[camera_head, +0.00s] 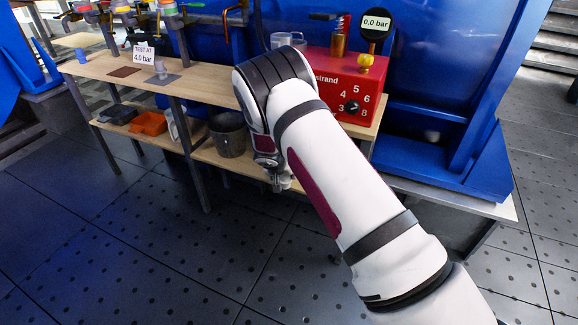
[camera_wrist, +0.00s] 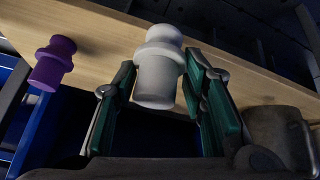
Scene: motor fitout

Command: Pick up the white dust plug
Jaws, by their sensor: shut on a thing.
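The white dust plug (camera_wrist: 158,78), a stepped cylinder with a rounded knob, is between my gripper's green-padded fingers (camera_wrist: 162,88) in the wrist view. My gripper is shut on it, with the knob end pointing away from the palm. In the head view my gripper (camera_head: 279,182) hangs at the front of the wooden bench, below its top. The plug cannot be made out clearly there.
A purple plug (camera_wrist: 52,63) shows at the left in the wrist view, and a grey mug-like vessel (camera_wrist: 275,135) at the right. The bench (camera_head: 205,88) bears a red numbered box (camera_head: 330,85) and a test sign (camera_head: 144,54). An orange tray (camera_head: 149,123) sits below.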

